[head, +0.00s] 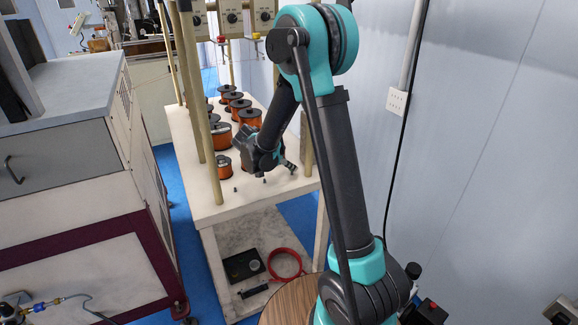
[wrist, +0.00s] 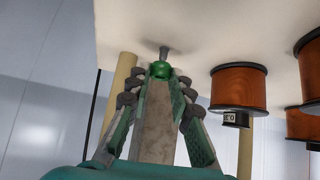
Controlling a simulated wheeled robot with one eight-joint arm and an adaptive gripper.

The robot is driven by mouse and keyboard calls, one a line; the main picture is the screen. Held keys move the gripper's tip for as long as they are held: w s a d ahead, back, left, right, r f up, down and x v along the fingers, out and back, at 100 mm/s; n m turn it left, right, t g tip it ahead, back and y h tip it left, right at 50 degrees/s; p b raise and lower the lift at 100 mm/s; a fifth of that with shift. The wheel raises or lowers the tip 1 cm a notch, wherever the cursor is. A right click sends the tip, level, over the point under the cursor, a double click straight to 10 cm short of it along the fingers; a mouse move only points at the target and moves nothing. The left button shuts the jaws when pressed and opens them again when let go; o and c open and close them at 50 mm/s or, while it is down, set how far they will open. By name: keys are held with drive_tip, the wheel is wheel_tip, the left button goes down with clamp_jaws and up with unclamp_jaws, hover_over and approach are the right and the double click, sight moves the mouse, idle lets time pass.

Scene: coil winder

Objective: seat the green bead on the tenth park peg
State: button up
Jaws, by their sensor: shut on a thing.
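The green bead (wrist: 161,71) shows in the wrist view between the fingertips of my gripper (wrist: 163,78), which is shut on it. A small grey peg (wrist: 164,54) with a wider end shows right beyond the bead, in line with it. I cannot tell whether bead and peg touch. In the head view my gripper (head: 286,165) is low over the near right part of the table top. The bead cannot be made out there. Two small dark pegs (head: 264,180) (head: 236,189) stand near the table's front. Which peg is the tenth cannot be told.
Several copper wire spools (head: 222,136) stand on the white table (head: 205,205), left of and behind my gripper; one (wrist: 239,85) shows right of it in the wrist view. Tan posts (head: 207,140) rise from the table. A red ring (head: 285,263) lies on the lower shelf.

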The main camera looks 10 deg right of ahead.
drive_tip(key=shift+f, duration=1.1)
drive_tip(key=o, duration=0.8)
drive_tip(key=shift+c, duration=0.2)
drive_tip(key=shift+v, duration=3.7)
